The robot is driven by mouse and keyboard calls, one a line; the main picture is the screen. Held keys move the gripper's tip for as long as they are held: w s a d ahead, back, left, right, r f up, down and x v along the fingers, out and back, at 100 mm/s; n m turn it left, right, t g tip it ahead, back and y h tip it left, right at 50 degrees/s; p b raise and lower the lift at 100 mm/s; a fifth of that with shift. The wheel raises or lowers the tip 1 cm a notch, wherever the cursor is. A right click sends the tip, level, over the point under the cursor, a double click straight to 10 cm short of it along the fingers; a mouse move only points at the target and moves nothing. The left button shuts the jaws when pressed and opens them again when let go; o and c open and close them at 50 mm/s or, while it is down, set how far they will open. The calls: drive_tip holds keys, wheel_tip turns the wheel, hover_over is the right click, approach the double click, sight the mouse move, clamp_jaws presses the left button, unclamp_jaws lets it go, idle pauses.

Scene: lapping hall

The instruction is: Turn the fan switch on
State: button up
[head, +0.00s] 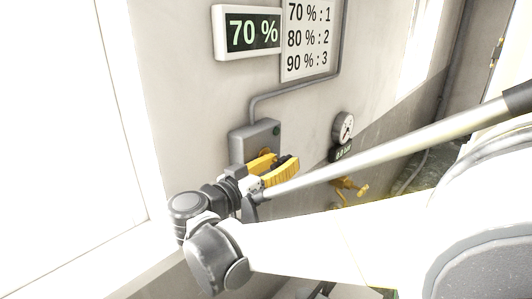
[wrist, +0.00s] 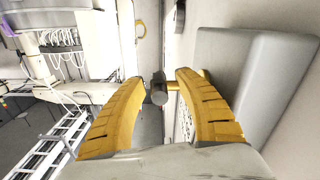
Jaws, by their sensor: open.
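The fan switch is a grey box (head: 255,138) on the wall under the display, with a small dark green spot at its upper right and a yellow-orange part low on its face, mostly hidden by my gripper. My gripper (head: 281,163) is open with yellow fingers, just in front of the box's lower part. In the wrist view a large grey box (wrist: 255,75) lies right of my gripper (wrist: 161,78). A dark round knob (wrist: 159,88) on a short yellow stem shows between the fingertips, apart from the left finger; contact with the right one is unclear.
A display (head: 248,33) reads 70 %, beside a sign (head: 308,38) listing 70 %: 1, 80 %: 2, 90 %: 3. A round gauge (head: 343,127) and a yellow valve (head: 350,188) are on the wall to the right. A conduit (head: 295,88) runs up from the box.

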drive_tip(key=shift+w, duration=0.1)
clamp_jaws()
